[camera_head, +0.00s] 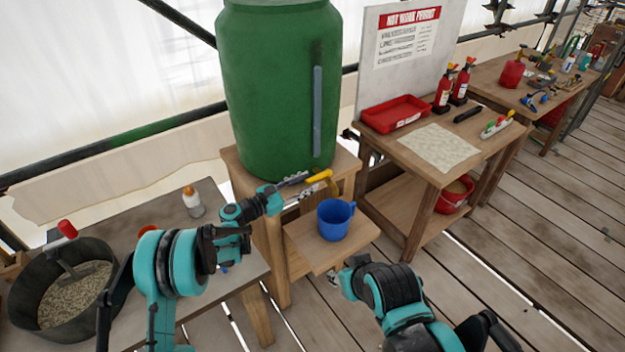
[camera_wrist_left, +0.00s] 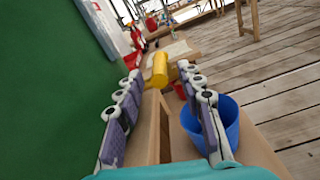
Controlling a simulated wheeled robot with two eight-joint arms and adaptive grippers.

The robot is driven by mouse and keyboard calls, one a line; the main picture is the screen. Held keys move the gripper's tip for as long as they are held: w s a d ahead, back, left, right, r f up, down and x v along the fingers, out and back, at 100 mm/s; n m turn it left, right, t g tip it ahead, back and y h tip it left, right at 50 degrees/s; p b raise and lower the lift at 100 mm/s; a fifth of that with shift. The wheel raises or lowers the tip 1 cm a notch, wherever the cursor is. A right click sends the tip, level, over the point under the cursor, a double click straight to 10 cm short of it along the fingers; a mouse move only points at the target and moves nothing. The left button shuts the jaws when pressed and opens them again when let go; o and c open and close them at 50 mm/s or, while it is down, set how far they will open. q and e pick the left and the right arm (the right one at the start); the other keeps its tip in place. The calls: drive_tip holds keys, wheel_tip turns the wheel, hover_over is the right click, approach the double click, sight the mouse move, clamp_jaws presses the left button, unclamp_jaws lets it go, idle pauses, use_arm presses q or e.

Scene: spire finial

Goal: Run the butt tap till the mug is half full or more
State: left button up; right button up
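The green water butt (camera_head: 275,90) stands on a wooden stand. The tap's yellow handle (camera_head: 320,176) shows at the butt's lower right, and also in the left wrist view (camera_wrist_left: 160,70). The blue mug (camera_head: 334,222) stands upright on the stand's lower shelf, below the tap; it also shows in the left wrist view (camera_wrist_left: 229,122). Its water level cannot be made out. My left gripper (camera_head: 308,186) is open at the tap; in its wrist view the yellow handle lies ahead, between the spread fingertips. My right gripper (camera_head: 338,280) is low, in front of the shelf; its fingers are mostly hidden.
A workbench (camera_head: 430,180) to the right holds a red tray (camera_head: 395,113), red bottles and a paper sheet. A dark bucket of gravel (camera_head: 65,295) and a white bottle (camera_head: 193,202) are on the left. The plank floor at right is clear.

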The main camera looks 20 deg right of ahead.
sight(325, 174)
use_arm(q)
drive_tip(key=x, duration=0.2)
drive_tip(key=shift+w+d+f, duration=0.1)
drive_tip(key=shift+d, duration=0.15)
drive_tip(key=shift+w+d, duration=0.15)
drive_tip(key=shift+d, duration=0.25)
clamp_jaws()
